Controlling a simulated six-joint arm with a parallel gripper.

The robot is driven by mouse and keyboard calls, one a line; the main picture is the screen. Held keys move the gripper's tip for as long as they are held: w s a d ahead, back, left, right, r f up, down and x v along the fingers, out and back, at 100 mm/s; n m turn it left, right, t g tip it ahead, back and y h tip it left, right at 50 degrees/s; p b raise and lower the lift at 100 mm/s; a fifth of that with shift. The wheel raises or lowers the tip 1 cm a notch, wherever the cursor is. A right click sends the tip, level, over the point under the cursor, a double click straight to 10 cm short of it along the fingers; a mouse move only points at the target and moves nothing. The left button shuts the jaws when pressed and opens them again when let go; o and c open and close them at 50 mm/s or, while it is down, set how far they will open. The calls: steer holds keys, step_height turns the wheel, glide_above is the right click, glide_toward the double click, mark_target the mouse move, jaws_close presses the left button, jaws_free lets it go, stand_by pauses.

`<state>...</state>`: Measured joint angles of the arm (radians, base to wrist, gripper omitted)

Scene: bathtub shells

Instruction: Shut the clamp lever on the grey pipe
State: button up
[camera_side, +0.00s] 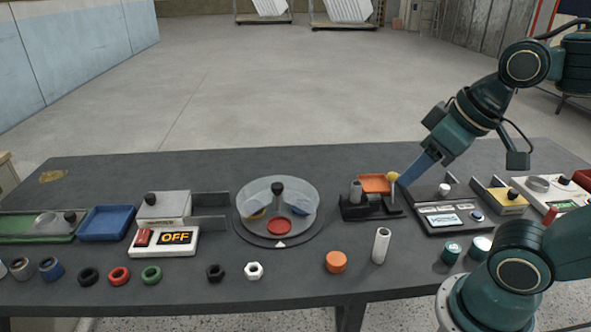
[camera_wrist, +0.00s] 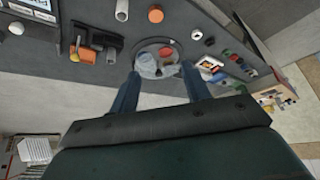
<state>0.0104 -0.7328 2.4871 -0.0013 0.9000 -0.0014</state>
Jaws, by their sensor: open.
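The grey pipe (camera_side: 356,188) stands upright in a black clamp (camera_side: 370,208) right of the table's middle in the side view. The clamp lever, with a yellow knob (camera_side: 392,177), stands up at the clamp's right end.
An orange tray (camera_side: 374,183) lies behind the clamp. A round turntable (camera_side: 262,233) is to its left and a black box with a screen (camera_side: 440,228) to its right. An orange cylinder (camera_side: 336,262) and white tube (camera_side: 381,245) stand in front.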

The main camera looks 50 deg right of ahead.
steer(key=shift+w+d+r, duration=0.1)
steer(key=shift+w, duration=0.2)
steer(key=c, duration=0.3)
steer(key=shift+w+d+r+m, duration=0.15)
steer(key=shift+w+d, duration=0.05)
steer(key=shift+w, duration=0.2)
steer(key=shift+w+d+r+m, duration=0.15)
steer(key=shift+w+d, duration=0.05)
steer(key=shift+w, duration=0.2)
jaws_close()
steer(key=w+d+f+m+g+h, duration=0.1)
steer(key=w+d+f+m+g, duration=0.15)
steer(key=w+d, duration=1.15)
steer(key=w+d+f+m+g, duration=0.1)
steer(key=d+f+m, duration=0.1)
steer(key=d+f, duration=0.4)
steer(key=w+d+f+m+g, duration=0.1)
steer(key=d+f, duration=0.5)
steer(key=d, duration=0.9)
steer(key=shift+w+f+m+y, duration=0.2)
steer(key=shift+w+m+y, duration=0.2)
steer(key=shift+w, duration=0.35)
